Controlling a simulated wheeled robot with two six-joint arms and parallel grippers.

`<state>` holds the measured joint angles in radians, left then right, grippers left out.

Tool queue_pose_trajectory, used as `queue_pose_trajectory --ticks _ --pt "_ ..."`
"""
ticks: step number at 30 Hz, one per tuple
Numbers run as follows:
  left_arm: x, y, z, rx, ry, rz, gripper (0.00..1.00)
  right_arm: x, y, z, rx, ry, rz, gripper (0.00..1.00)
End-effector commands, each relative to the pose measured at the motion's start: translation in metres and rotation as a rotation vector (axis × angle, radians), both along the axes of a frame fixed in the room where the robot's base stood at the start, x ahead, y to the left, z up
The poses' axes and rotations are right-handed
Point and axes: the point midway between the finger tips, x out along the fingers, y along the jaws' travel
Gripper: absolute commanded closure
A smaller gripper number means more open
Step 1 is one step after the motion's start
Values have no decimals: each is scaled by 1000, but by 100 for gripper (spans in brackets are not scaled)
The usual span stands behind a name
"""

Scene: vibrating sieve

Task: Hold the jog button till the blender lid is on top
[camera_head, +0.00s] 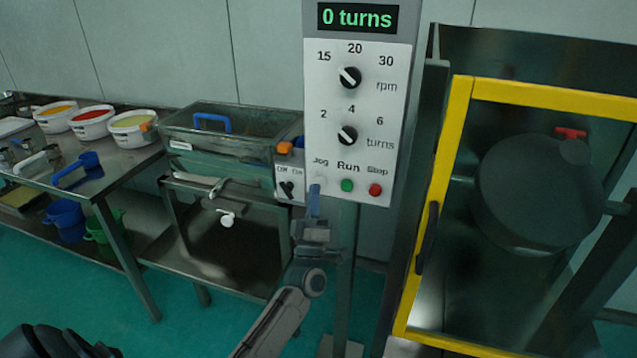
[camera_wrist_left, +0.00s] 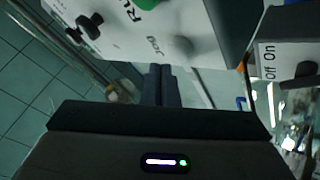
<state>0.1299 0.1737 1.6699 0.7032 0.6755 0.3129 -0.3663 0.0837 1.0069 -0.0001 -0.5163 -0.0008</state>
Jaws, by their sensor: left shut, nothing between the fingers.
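The control panel (camera_head: 390,110) stands in the middle with a green "0 turns" display (camera_head: 357,18), a Jog label, a green Run button (camera_head: 347,185) and a red Stop button (camera_head: 375,190). My left gripper (camera_head: 314,190) is shut and empty, its fingertips at the Jog button. The fingers partly cover the button in the head view. In the left wrist view the fingertips (camera_wrist_left: 160,68) are just below the Jog label; contact cannot be told. The grey blender drum (camera_head: 530,205) is at right, its lid (camera_head: 574,151) with red clamp (camera_head: 571,132) at the upper right of the drum. My right gripper is not in view.
A yellow-framed guard (camera_head: 459,115) stands in front of the drum. A sieve box (camera_head: 235,150) on a stand and an off/on switch (camera_head: 287,188) are left of the panel. Tubs of coloured powder (camera_head: 94,119) stand on a steel table at the far left.

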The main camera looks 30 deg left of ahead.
Motion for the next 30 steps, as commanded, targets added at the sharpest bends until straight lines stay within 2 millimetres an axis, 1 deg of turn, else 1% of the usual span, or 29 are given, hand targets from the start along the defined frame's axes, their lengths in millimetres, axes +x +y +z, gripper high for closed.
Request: queue_pose_trajectory --ticks 10,30 --pt "8 2 0 0 0 0 100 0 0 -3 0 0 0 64" --pt "12 3 0 0 0 0 100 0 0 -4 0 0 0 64"
